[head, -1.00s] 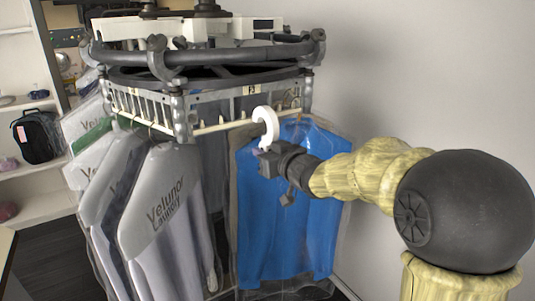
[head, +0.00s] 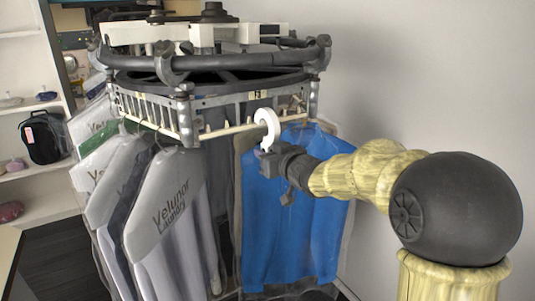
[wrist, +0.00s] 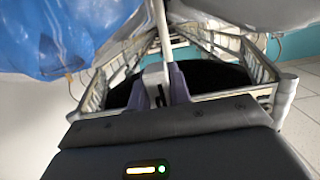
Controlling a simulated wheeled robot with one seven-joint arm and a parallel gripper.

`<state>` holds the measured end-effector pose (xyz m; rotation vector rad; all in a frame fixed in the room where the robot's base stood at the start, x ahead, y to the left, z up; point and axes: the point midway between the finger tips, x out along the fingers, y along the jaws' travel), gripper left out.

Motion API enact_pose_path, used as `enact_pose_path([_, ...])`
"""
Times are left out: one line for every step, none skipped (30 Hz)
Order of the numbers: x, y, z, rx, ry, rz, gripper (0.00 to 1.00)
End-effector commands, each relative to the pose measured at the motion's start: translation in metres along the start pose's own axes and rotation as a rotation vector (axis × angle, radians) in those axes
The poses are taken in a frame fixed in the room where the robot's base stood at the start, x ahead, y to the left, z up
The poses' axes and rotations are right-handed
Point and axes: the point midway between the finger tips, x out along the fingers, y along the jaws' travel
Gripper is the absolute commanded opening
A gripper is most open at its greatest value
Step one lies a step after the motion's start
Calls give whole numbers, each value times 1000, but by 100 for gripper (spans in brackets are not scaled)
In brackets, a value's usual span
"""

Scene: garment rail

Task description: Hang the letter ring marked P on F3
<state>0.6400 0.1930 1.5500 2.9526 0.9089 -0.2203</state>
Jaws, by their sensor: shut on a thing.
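The white letter ring (head: 268,128) stands upright in my gripper (head: 268,152), seen at an angle in the head view; no letter can be read on it. The gripper is shut on its lower part. The ring is in front of the pale rail bar (head: 226,129), below a small label (head: 258,94) on the rail that seems to read F3. I cannot tell whether the bar passes through the ring. In the wrist view my fingers (wrist: 160,84) are close together, with a narrow white piece between them, likely the ring edge-on.
A blue garment in clear film (head: 290,215) hangs directly behind and below my gripper. Several covered white garments (head: 165,220) hang on the left side of the rail (head: 155,105). A plain wall (head: 430,80) is at right. Shelves (head: 30,100) stand at far left.

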Motion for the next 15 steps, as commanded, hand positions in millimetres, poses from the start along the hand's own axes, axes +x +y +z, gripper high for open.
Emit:
enact_pose_path([2,0,-1,0,1,-1,0])
enact_pose_path([3,0,-1,0,1,-1,0])
enact_pose_path([4,0,-1,0,1,-1,0])
enact_pose_path([5,0,-2,0,1,-1,0])
enact_pose_path([6,-1,-2,0,1,-1,0])
enact_pose_path([7,-1,-2,0,1,-1,0])
enact_pose_path([8,-1,-2,0,1,-1,0])
enact_pose_path([9,-1,-2,0,1,-1,0])
enact_pose_path([10,-1,-2,0,1,-1,0])
enact_pose_path([12,-1,-3,0,1,-1,0])
enact_pose_path([12,0,-3,0,1,-1,0])
enact_pose_path([14,0,-3,1,1,-1,0])
enact_pose_path([15,0,-3,1,1,-1,0])
enact_pose_path([16,0,-3,1,1,-1,0])
enact_pose_path([17,0,-3,1,0,0,0])
